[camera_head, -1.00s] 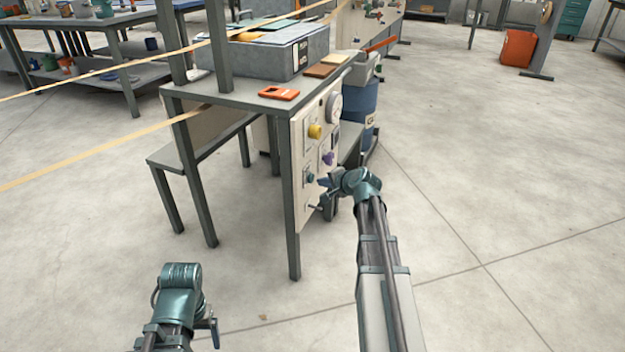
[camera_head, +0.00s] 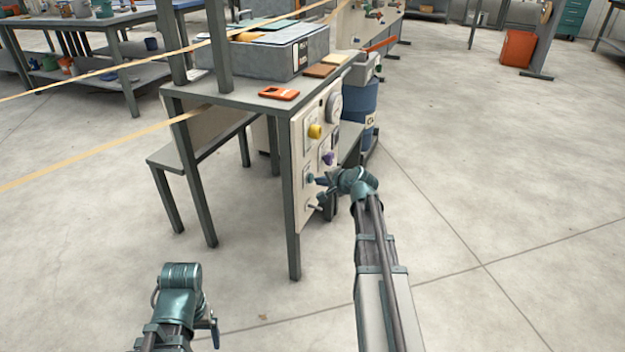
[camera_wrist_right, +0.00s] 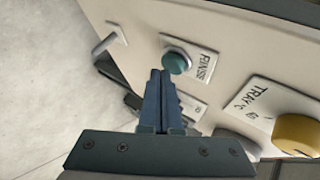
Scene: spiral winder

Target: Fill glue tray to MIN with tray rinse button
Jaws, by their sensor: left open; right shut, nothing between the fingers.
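The teal RINSE button (camera_wrist_right: 175,61) sits on a cream control panel (camera_wrist_right: 140,25) with a RINSE label beside it. It also shows in the head view (camera_head: 310,178). My right gripper (camera_wrist_right: 161,74) is shut and empty, its tips right at the button's edge; I cannot tell whether they touch it. In the head view the right gripper (camera_head: 322,181) is in front of the panel. A grey tray-like box (camera_head: 265,58) stands on the table with a small label on its end; no level can be read. My left gripper (camera_head: 214,328) is low at the left, open, away from the panel.
A yellow knob (camera_wrist_right: 297,133) labelled TRAY °C and a small lever (camera_wrist_right: 106,43) flank the button. An orange item (camera_head: 279,94) lies on the tabletop.

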